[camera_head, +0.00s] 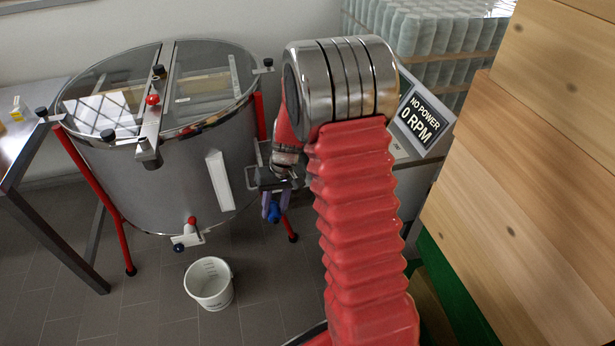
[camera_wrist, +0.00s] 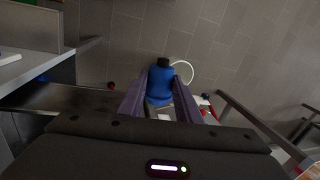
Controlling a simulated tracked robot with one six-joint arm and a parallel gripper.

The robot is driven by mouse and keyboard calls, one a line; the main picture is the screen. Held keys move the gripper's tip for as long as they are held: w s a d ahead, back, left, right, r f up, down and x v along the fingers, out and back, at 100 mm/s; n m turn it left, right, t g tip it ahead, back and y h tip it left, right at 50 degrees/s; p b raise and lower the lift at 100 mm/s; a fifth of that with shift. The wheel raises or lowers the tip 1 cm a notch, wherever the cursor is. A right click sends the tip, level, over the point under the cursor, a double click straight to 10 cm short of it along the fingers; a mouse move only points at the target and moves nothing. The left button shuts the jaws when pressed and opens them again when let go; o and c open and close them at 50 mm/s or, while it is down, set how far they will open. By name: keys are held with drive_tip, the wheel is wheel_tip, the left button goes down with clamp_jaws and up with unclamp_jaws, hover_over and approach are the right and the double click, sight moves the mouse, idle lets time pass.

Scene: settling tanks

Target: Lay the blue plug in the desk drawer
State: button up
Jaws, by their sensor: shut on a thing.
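My gripper (camera_head: 274,203) hangs left of my red arm in the head view, over the floor in front of the steel tank. Its two purple fingers are shut on the blue plug (camera_head: 274,213). The wrist view shows the blue plug (camera_wrist: 160,84), with a black end, between the fingers of my gripper (camera_wrist: 160,92). A grey desk (camera_wrist: 28,66) is at the left of the wrist view. A dark, flat part (camera_wrist: 62,97) juts out below its top; I cannot tell whether this is the open drawer. In the head view my arm hides most of the desk.
A round steel tank (camera_head: 150,185) on red legs stands left of my gripper. A white bucket (camera_head: 209,284) stands on the tiled floor below. A display reading NO POWER 0 RPM (camera_head: 423,117) is behind my arm. Wooden boxes (camera_head: 535,170) fill the right side.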

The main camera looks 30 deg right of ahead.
drive_tip(key=s+d+r+m+t+h, duration=0.1)
drive_tip(key=s+d+r+m, duration=0.4)
drive_tip(key=d+m, duration=0.3)
drive_tip(key=s+d+r+m+t+h, duration=0.1)
drive_tip(key=s+d+r+m, duration=0.3)
drive_tip(key=s+d+m, duration=0.4)
drive_tip(key=shift+s+d+r+m+h, duration=0.15)
drive_tip(key=shift+d+r+m+h, duration=0.25)
drive_tip(key=shift+m, duration=0.8)
